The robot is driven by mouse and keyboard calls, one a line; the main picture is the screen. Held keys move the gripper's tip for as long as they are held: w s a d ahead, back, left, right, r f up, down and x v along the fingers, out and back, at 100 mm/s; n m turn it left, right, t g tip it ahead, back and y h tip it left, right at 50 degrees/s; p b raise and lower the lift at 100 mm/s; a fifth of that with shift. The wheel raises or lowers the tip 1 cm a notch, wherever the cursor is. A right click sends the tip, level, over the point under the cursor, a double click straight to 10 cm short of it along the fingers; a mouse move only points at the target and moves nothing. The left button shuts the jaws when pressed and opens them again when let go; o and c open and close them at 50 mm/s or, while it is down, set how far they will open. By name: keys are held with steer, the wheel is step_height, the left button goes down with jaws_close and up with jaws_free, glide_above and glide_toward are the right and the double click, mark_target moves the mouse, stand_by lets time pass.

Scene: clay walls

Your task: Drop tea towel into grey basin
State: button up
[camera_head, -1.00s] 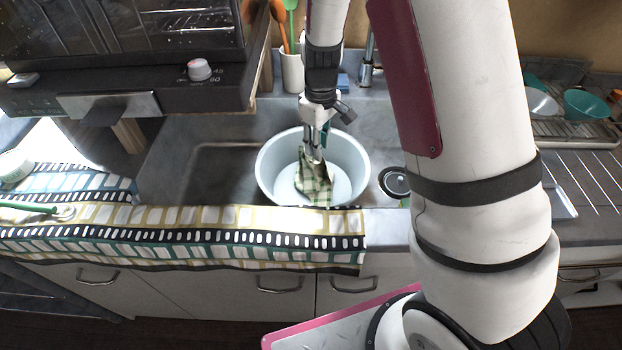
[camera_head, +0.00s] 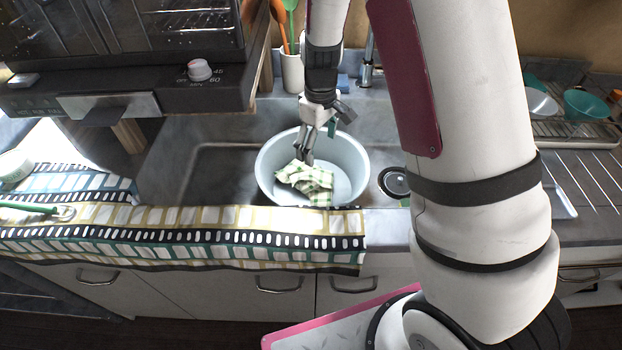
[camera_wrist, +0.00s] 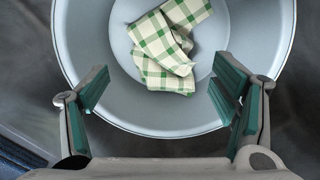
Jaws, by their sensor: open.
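The tea towel (camera_head: 308,180), green and cream checked, lies crumpled inside the grey basin (camera_head: 351,163), toward its near left side in the head view. In the wrist view the towel (camera_wrist: 162,60) rests on the basin floor, its folds loose and clear of my fingers. The basin's rim (camera_wrist: 160,131) also shows there, between and beyond my fingertips. My gripper (camera_head: 306,156) is above the basin, with its green-padded fingers (camera_wrist: 163,90) spread apart and nothing between them.
The basin stands in the sink (camera_head: 215,170). A patterned cloth (camera_head: 190,235) covers the counter's front edge. A utensil holder (camera_head: 292,72) and a tap (camera_head: 367,65) are behind. A dish rack with bowls (camera_head: 585,104) is at the right.

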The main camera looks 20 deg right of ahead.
step_height(320, 180, up, 5)
steer(key=p, duration=0.3)
steer(key=shift+r, duration=0.2)
steer(key=shift+r, duration=0.1)
step_height(320, 180, up, 12)
stand_by(0.6)
stand_by(0.4)
steer(key=s+r+m+t+p, duration=0.2)
steer(key=s+r+m+p, duration=0.2)
steer(key=s+r, duration=1.1)
steer(key=s+r+m+t+p, duration=0.2)
steer(key=s+m+p, duration=0.1)
steer(key=s, duration=1.4)
steer(key=shift+d, duration=0.15)
